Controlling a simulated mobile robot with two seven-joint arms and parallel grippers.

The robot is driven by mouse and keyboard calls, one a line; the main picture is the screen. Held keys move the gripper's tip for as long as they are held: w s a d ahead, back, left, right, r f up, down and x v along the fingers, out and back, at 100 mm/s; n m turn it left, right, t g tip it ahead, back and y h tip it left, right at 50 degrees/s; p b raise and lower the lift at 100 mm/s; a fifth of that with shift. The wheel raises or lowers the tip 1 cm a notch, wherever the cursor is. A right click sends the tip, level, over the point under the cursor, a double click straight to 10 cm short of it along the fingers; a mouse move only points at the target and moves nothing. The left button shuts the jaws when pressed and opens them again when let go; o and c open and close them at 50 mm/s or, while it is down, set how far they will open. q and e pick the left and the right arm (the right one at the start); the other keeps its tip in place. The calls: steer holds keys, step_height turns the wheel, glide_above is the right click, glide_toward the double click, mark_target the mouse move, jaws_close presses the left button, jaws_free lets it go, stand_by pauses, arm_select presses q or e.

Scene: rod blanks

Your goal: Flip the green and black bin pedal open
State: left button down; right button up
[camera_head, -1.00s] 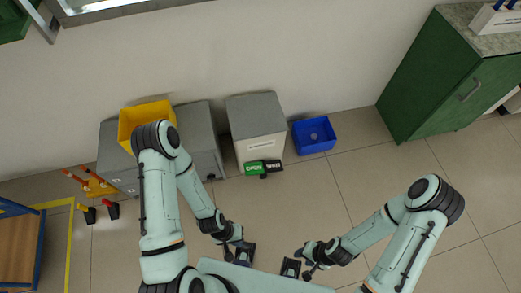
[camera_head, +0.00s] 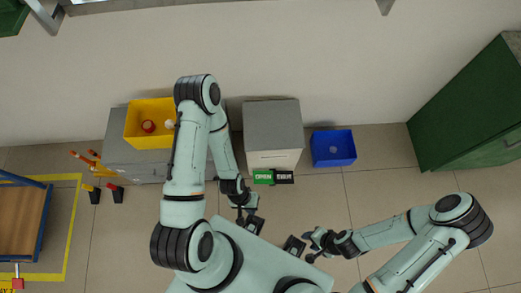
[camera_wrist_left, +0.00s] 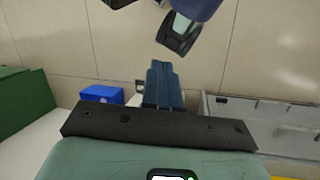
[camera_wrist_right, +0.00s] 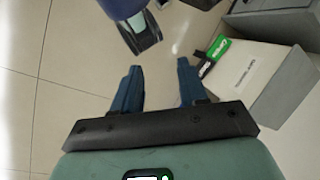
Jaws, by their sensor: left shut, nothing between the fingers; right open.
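The bin (camera_head: 273,158) has a pale front and a grey lid, which is down, and stands against the wall in the head view. At the foot of its front are a green pedal (camera_head: 263,177) and a black pedal (camera_head: 284,177), side by side with white lettering. Both also show in the right wrist view, the green one (camera_wrist_right: 219,47) beside the black one (camera_wrist_right: 205,68). My left gripper (camera_head: 250,223) is shut and empty, in front of the bin and left of the pedals. My right gripper (camera_head: 293,245) is open and empty, further out from the pedals.
A blue bin (camera_head: 333,160) stands right of the bin. A grey cabinet (camera_head: 135,168) with a yellow crate (camera_head: 150,140) on it stands left. A green cabinet (camera_head: 470,120) is at far right. Bare floor lies between the pedals and my grippers.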

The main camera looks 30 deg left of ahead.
mark_target(259, 180)
arm_select(q)
steer(key=w+a+f+n+t+y+b, duration=0.1)
steer(key=w+a+f+y+b, duration=0.1)
steer(key=w+f+b, duration=0.6)
steer(key=w+a+f+n+t+y+b, duration=0.1)
steer(key=w+f+y+b, duration=0.3)
steer(key=w+f+b, duration=0.5)
step_height(259, 180, down, 9)
steer(key=shift+w+a+r+t+b, duration=0.25)
steer(key=shift+w+a+t, duration=0.35)
steer(key=shift+w, duration=0.4)
arm_select(e)
steer(key=w+d+f+t, duration=0.1)
steer(key=w+f, duration=0.2)
steer(key=f, duration=0.5)
steer(key=w+d+f+t+h, duration=0.1)
steer(key=w+f, duration=0.2)
steer(key=f, duration=0.6)
steer(key=shift+d+f+m+t, duration=0.3)
steer(key=shift+d+t, duration=0.1)
